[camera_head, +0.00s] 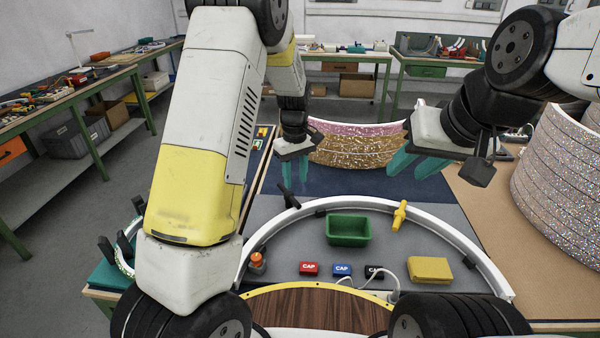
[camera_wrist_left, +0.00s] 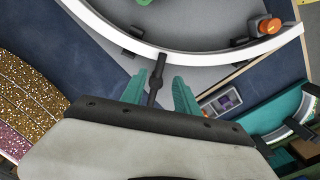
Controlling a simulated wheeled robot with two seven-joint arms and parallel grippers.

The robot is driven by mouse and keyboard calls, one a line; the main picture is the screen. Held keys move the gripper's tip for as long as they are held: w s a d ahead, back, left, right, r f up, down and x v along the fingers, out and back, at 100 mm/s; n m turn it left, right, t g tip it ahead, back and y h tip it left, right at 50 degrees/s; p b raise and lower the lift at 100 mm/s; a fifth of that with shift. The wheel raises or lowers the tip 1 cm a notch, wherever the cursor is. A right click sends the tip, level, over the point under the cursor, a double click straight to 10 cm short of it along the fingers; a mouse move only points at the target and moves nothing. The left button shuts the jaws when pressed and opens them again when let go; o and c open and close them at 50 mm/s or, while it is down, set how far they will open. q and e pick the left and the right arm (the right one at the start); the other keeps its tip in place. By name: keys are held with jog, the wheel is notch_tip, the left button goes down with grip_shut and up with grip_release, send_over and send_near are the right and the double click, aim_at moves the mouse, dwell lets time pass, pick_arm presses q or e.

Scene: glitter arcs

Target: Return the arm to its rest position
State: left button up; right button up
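My left gripper (camera_head: 293,178) hangs over the far side of the bench, just beyond the white curved strip (camera_head: 343,203). Its teal fingers are apart. In the left wrist view a black clamp (camera_wrist_left: 155,82) on the strip's outer edge appears between the fingers; I see no finger closed on it. My right gripper (camera_head: 415,170) is at the right, above the blue mat, with its teal fingers apart and nothing between them. My left arm (camera_head: 205,120) spans the left of the head view and hides part of the bench.
Inside the strip are a green bin (camera_head: 348,230), a yellow clamp (camera_head: 399,215), red (camera_head: 308,269) and blue (camera_head: 342,270) cap blocks, a yellow block (camera_head: 429,270) and an orange-topped button (camera_head: 257,262). Glittery curved panels stand behind (camera_head: 350,150) and at right (camera_head: 555,180).

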pick_arm(q)
jog(key=s+a+r+m+t+h, duration=0.1)
jog(key=s+a+r+m, duration=0.1)
jog(key=s+r, duration=0.45)
jog(key=s+a+r+m+t+h, duration=0.15)
jog(key=s+r, duration=0.25)
jog(key=r, duration=0.6)
jog(key=s+a+r+m+t, duration=0.1)
jog(key=s+r+m+t, duration=0.1)
jog(key=s, duration=0.6)
jog(key=s+a+r+m+t, duration=0.1)
jog(key=s+a+r+m, duration=0.1)
jog(key=s, duration=0.6)
jog(key=shift+r+t, duration=0.35)
jog(key=shift+r, duration=0.55)
jog(key=shift+w+d+m, duration=0.1)
jog(key=shift+m, duration=0.15)
